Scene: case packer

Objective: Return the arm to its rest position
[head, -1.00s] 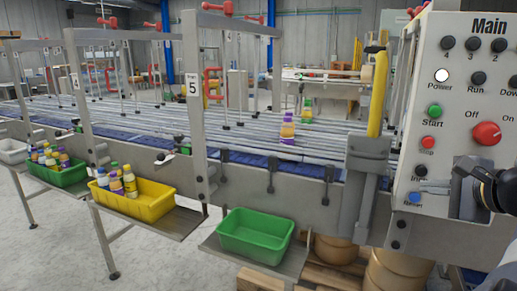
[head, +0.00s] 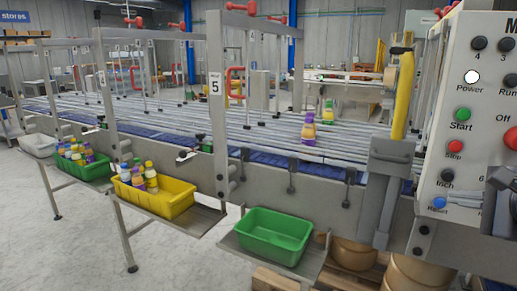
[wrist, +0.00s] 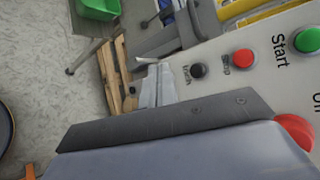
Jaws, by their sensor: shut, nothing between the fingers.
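My gripper (head: 496,213) is at the right edge of the head view, partly cut off, in front of the lower right of the Main control panel (head: 462,100). It is shut and empty. In the wrist view my gripper (wrist: 180,140) fills the lower part as a dark plate and a blue-grey block. The panel (wrist: 215,80) lies behind it there, with the green Start button (wrist: 306,40), red Stop button (wrist: 244,58) and black Inch button (wrist: 198,70). A red knob (wrist: 295,130) is partly hidden. Whether the gripper touches the panel cannot be told.
A yellow-topped post (head: 403,95) stands left of the panel. Behind is a roller conveyor (head: 260,135) with a few bottles. A yellow bin (head: 172,212) holds bottles; a green bin (head: 270,250) is empty. Wooden pallets and round drums (head: 355,255) are below. Floor at left is clear.

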